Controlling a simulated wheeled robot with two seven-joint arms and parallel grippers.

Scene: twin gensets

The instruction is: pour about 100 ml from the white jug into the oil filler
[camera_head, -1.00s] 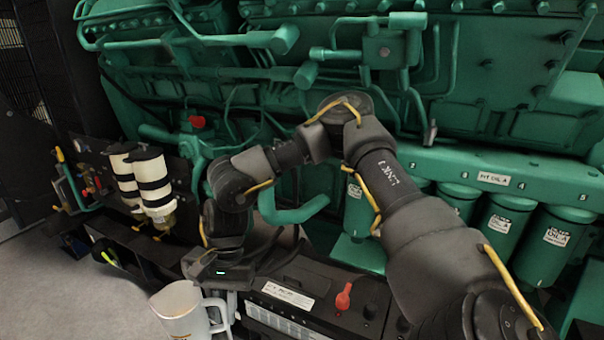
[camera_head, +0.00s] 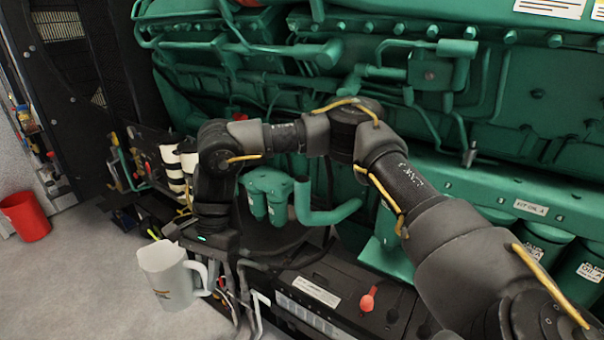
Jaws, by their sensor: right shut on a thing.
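The white jug (camera_head: 165,279) hangs near upright, slightly tilted, over the grey floor at the lower left, with its open rim up and its handle to the right. Its contents cannot be seen. My right gripper (camera_head: 203,259) is shut on the jug at its handle side; the fingers are mostly hidden under the wrist. I cannot pick out the oil filler for certain; the green engine (camera_head: 400,120) fills the back. My left gripper is out of view.
A black battery (camera_head: 340,290) with a red terminal cap (camera_head: 368,298) stands right of the jug. Green filters (camera_head: 535,245) line the right. White-and-black cylinders (camera_head: 173,172) stand behind my wrist. A red bucket (camera_head: 26,217) is on the open floor at the left.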

